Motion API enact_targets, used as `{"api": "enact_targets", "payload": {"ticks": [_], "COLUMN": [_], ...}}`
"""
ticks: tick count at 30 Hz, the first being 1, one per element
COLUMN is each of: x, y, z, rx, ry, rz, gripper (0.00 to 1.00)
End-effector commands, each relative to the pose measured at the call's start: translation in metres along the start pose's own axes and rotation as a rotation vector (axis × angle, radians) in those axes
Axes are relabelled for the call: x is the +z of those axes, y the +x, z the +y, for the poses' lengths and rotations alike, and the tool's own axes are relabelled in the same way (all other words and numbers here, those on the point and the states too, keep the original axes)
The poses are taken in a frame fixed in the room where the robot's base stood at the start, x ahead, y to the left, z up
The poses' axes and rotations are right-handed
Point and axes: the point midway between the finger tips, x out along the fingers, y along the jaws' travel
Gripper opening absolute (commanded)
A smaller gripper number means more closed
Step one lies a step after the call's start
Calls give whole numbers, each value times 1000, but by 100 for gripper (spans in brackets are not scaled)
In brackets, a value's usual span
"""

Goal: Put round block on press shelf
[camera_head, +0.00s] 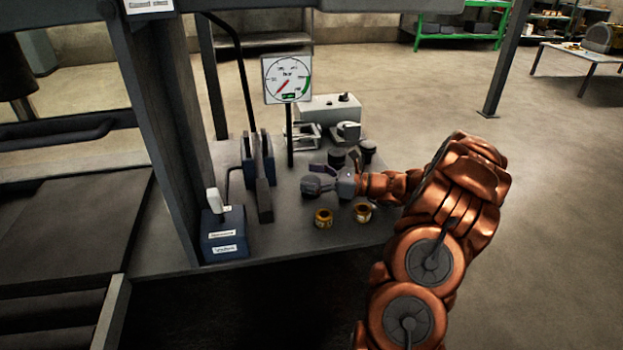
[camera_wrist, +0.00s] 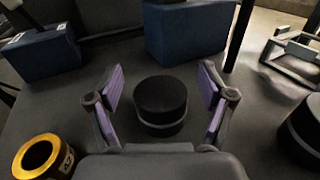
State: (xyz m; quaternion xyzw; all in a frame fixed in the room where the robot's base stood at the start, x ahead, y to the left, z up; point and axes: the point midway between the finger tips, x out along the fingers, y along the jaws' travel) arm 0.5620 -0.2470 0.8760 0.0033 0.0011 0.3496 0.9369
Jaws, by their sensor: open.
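A black round block (camera_wrist: 160,98), a short cylinder with a lighter band near its base, stands upright between the spread fingers of my gripper (camera_wrist: 162,86) in the wrist view. A gap shows on each side, so the fingers are open and not touching it. In the head view my gripper (camera_head: 325,182) is low over the grey bench, and the block there is hard to tell from the fingers. The press frame (camera_head: 160,120) rises at the left, with a dark flat surface (camera_head: 75,215) beside it. I cannot tell for certain which surface is the press shelf.
Two more dark cylinders (camera_head: 368,148) (camera_head: 337,157) stand behind my gripper. Two yellow-rimmed rings (camera_head: 323,217) (camera_head: 362,212) stand in front. A blue control box (camera_head: 223,235), blue blocks (camera_head: 258,165) and a gauge on a post (camera_head: 287,80) stand on the bench.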

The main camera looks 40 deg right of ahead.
Motion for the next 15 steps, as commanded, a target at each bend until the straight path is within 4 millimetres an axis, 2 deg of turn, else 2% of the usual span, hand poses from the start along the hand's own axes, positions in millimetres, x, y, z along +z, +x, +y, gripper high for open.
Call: {"api": "enact_targets", "payload": {"ticks": [3,15], "x": [10,8], "y": [-2,-82], "z": [0,-1], "rx": [-1,-4], "ry": [-2,-1], "rz": [1,0], "gripper": [80,80]}}
